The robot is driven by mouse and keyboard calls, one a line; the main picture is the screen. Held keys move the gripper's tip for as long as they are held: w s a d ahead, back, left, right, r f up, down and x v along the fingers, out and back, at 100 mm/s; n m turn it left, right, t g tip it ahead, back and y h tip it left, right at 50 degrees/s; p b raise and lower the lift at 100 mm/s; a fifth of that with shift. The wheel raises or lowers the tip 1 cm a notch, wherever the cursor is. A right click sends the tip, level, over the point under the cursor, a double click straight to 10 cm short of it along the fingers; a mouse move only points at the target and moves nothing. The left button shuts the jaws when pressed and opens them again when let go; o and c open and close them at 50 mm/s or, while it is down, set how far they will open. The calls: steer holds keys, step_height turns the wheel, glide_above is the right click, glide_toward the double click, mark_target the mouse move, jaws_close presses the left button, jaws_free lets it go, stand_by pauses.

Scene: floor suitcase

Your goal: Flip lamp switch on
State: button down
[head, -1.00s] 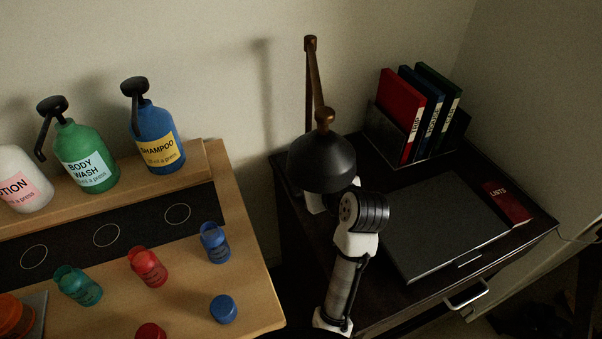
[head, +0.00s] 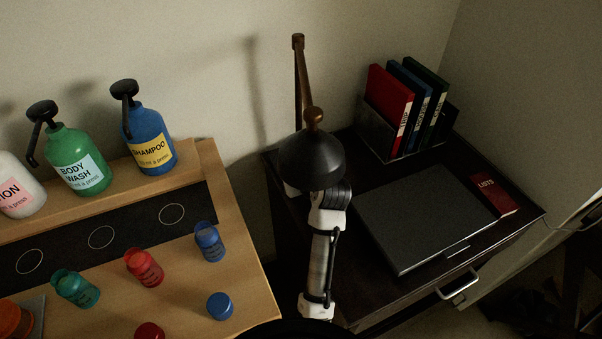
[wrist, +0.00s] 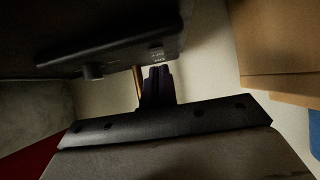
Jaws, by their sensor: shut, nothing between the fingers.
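The desk lamp has a black dome shade (head: 311,163) and a brown jointed stem (head: 302,85). It stands at the left end of the dark desk. My gripper (wrist: 157,78) is shut and empty in the wrist view, beside a thin brown post (wrist: 138,88). A dark slab (wrist: 120,48) with small pale lettering and a short round stub (wrist: 93,71) is close to my fingers, at upper left. It looks like the lamp base, but I cannot tell for sure. In the head view the shade hides my fingers. I cannot make out the switch's position.
The dark desk (head: 460,165) carries a closed grey laptop (head: 425,220), a red book (head: 492,194) and a rack of upright binders (head: 395,105). At left, a wooden bench (head: 232,215) holds pump bottles (head: 150,140) and small coloured jars (head: 209,242). A gap separates bench and desk.

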steer(key=shift+w+a+f, duration=0.15)
steer(key=shift+w+f, duration=0.05)
steer(key=shift+w, duration=0.1)
steer(key=shift+w+f, duration=0.15)
steer(key=shift+f, duration=0.25)
